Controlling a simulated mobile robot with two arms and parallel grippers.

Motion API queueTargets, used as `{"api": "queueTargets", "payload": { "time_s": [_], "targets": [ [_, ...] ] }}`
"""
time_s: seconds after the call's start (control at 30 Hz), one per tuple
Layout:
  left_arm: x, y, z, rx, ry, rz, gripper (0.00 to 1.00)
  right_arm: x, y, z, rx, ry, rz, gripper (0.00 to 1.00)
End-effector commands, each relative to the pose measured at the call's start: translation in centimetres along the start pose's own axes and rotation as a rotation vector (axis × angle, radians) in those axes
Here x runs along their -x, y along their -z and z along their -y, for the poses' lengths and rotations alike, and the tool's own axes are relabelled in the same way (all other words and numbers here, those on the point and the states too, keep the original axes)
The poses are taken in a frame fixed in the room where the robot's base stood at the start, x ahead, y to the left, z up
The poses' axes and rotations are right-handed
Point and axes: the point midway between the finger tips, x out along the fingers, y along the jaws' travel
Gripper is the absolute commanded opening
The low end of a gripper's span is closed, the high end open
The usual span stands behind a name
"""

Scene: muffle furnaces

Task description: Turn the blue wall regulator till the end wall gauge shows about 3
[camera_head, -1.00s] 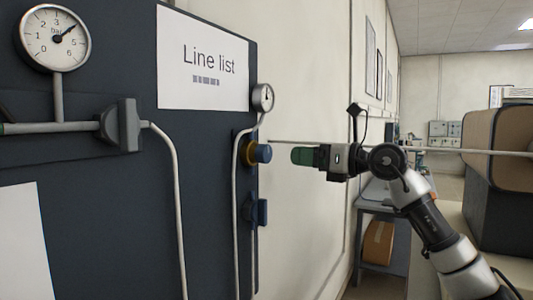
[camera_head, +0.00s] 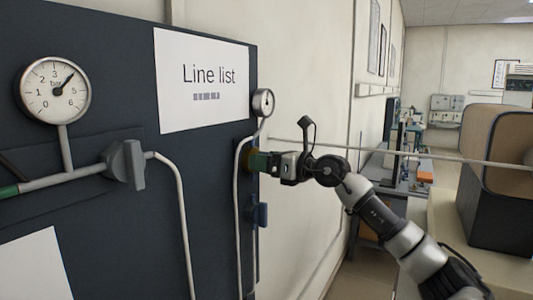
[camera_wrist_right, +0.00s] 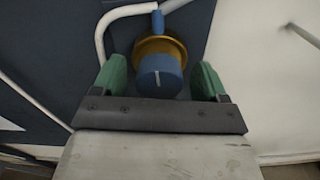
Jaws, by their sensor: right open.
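The blue wall regulator (camera_wrist_right: 160,75) is a round knob with a white mark and a brass collar (camera_wrist_right: 160,45). In the head view my right gripper (camera_head: 263,161) hides most of the knob. In the right wrist view the green fingers of my right gripper (camera_wrist_right: 160,70) are open, one on each side of the knob, with a gap on both sides. A small round gauge (camera_head: 263,102) stands above the regulator on a pipe; its reading is too small to tell. A large gauge (camera_head: 55,90) at left points near 4. I cannot tell which is the end wall gauge. My left gripper is out of view.
A grey valve handle (camera_head: 126,164) sits on the pipe below the large gauge. A blue fitting (camera_head: 262,214) is below the regulator. A thin pale rail (camera_head: 400,153) runs behind my right arm. A dark box (camera_head: 497,205) stands at right.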

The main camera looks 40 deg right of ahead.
Motion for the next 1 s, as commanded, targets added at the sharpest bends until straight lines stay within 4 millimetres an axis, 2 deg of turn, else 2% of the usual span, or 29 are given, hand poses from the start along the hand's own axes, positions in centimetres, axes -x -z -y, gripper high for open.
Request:
{"api": "queueTargets", "payload": {
  "time_s": [0.27,0.5,0.6,0.97,1.0],
  "targets": [
    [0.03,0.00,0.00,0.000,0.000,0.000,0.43,-0.10,0.04,0.01,0.000,0.000,0.000,0.74],
    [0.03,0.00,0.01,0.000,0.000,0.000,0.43,-0.09,0.03,0.01,0.000,0.000,0.000,0.37],
    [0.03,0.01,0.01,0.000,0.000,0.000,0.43,-0.08,0.02,0.01,0.000,0.000,0.000,0.24],
    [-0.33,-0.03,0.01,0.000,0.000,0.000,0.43,-0.08,-0.01,0.00,0.044,0.000,0.001,0.24],
    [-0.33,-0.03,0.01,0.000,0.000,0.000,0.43,-0.08,-0.02,0.00,0.044,0.000,0.001,0.51]
  ]
}}
